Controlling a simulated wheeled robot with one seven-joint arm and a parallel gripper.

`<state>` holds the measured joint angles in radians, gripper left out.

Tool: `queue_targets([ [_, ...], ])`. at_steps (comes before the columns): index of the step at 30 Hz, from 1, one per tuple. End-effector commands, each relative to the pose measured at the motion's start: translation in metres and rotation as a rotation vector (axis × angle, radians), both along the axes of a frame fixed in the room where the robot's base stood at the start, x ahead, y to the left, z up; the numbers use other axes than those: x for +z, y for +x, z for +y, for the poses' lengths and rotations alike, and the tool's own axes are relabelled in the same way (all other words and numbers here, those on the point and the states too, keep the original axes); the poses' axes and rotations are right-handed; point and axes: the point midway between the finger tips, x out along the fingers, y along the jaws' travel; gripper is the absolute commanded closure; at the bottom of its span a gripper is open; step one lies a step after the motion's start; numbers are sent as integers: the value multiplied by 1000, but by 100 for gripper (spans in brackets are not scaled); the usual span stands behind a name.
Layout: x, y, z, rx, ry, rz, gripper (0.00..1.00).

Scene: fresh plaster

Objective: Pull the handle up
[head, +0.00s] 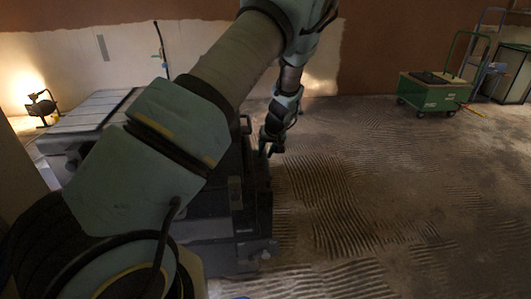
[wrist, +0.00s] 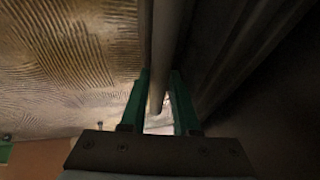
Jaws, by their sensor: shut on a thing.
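The handle (wrist: 165,50) is a grey round bar in the wrist view. It runs from the top edge down between the two green fingers of my gripper (wrist: 158,92). My gripper is shut on the bar, with one finger on each side. In the head view my gripper (head: 265,150) hangs beside the top right edge of a dark box-shaped unit (head: 255,222). The grip on the handle is too small and dark to make out there.
A table with a pale slatted top (head: 88,108) stands at the left, with a lit work lamp (head: 41,106) behind it. A green cart (head: 430,92) stands at the back right. The ridged floor (head: 350,190) on the right is mostly clear.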

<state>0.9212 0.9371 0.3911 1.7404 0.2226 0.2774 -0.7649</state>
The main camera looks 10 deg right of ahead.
Motion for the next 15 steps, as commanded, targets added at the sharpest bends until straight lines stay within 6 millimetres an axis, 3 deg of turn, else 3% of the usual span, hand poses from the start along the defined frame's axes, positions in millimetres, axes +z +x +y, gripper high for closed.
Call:
queue_targets([
  [8, 9, 0, 0, 0, 0, -1, 100],
  [11, 25, 0, 0, 0, 0, -1, 100],
  [15, 59, 0, 0, 0, -2, -2, 100],
])
